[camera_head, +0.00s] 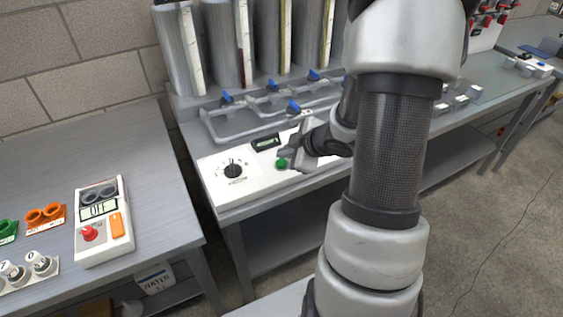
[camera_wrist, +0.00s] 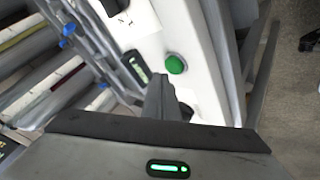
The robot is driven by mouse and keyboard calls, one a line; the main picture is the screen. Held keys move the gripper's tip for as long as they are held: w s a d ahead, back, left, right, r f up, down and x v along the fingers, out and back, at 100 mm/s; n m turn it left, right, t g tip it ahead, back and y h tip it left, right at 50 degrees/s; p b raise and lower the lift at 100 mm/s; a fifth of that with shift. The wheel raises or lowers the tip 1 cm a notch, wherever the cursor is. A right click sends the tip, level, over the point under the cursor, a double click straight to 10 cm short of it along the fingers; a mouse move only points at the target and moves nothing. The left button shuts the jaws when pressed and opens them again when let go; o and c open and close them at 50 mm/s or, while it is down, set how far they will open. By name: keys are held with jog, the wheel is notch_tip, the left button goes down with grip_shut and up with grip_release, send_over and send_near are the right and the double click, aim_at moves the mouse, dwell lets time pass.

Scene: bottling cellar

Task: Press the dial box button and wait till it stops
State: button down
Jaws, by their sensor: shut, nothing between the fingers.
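The dial box (camera_head: 214,186) is a white panel on the bench below the tall cylinders. It has a black dial (camera_head: 233,171) at its left, a small dark display (camera_head: 266,143) and a round green button (camera_head: 281,164). My gripper (camera_head: 285,154) is shut and empty, with its tip right beside the green button in the head view. In the wrist view the green button (camera_wrist: 175,64) stands clear of the fingers (camera_wrist: 160,84), a little beyond their tips. The display (camera_wrist: 138,66) shows lit green there. I cannot read it.
Blue-handled taps (camera_head: 293,107) stand behind the panel. On the left table is a white box (camera_head: 104,240) with an OFF display, a red knob and an orange switch. Orange rings (camera_head: 45,215) and white-capped pieces (camera_head: 40,262) lie beside it. My arm hides the panel's right part.

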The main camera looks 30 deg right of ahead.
aim_at(284, 164)
jog(key=shift+f, duration=0.1)
dwell(0.7)
jog(key=shift+f, duration=0.35)
jog(key=shift+f+b, duration=0.5)
jog(key=shift+b, duration=0.15)
dwell(0.5)
jog(key=shift+r, duration=0.15)
jog(key=shift+r+p, duration=0.8)
jog(key=shift+p, duration=0.2)
notch_tip(284, 164, up, 5)
jog(key=p, duration=0.5)
dwell(0.6)
